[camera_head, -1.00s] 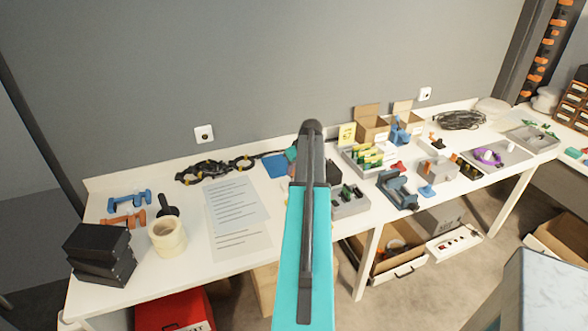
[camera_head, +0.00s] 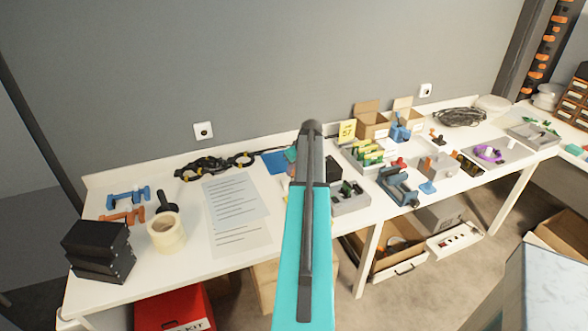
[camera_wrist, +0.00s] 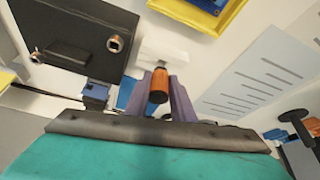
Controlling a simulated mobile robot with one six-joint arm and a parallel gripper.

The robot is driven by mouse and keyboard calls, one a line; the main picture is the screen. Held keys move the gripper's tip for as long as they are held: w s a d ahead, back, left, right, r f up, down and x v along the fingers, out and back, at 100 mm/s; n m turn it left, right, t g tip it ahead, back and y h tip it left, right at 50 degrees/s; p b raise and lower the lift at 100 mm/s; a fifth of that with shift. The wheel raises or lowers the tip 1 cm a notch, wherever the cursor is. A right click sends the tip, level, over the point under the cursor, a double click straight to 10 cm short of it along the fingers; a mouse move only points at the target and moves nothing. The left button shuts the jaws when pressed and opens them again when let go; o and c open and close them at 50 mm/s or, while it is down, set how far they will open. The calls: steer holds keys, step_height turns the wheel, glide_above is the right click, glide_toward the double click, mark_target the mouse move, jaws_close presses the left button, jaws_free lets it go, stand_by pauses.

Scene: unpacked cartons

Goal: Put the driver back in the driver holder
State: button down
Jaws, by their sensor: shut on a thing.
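In the wrist view, the purple-grey fingers of my gripper (camera_wrist: 161,88) are shut on a short orange-brown cylinder with a dark end, which looks like the driver's handle (camera_wrist: 159,78). The rest of the driver is hidden or too small to make out. A pale white block (camera_wrist: 163,50) lies just beyond the handle. I cannot tell whether they touch, or whether this block is the driver holder. In the head view, my teal and dark arm hides the gripper and the driver. I cannot identify the driver holder for certain.
A dark panel with two round metal fittings (camera_wrist: 75,45) is close on the left in the wrist view. A yellow-rimmed tray (camera_wrist: 222,22) is at the top, a printed sheet (camera_wrist: 255,75) at right. A tape roll (camera_head: 166,233) and black boxes (camera_head: 98,250) stand on the bench's left end.

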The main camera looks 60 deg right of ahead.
steer(key=shift+f+b, duration=0.35)
steer(key=shift+f, duration=0.35)
steer(key=c, duration=1.4)
jaws_free()
steer(key=shift+c, duration=0.2)
steer(key=shift+r, duration=0.2)
steer(key=b+v, duration=0.2)
steer(key=v, duration=1.1)
steer(key=shift+s+r+b, duration=0.2)
steer(key=shift+s+b, duration=0.05)
steer(key=shift+b, duration=0.1)
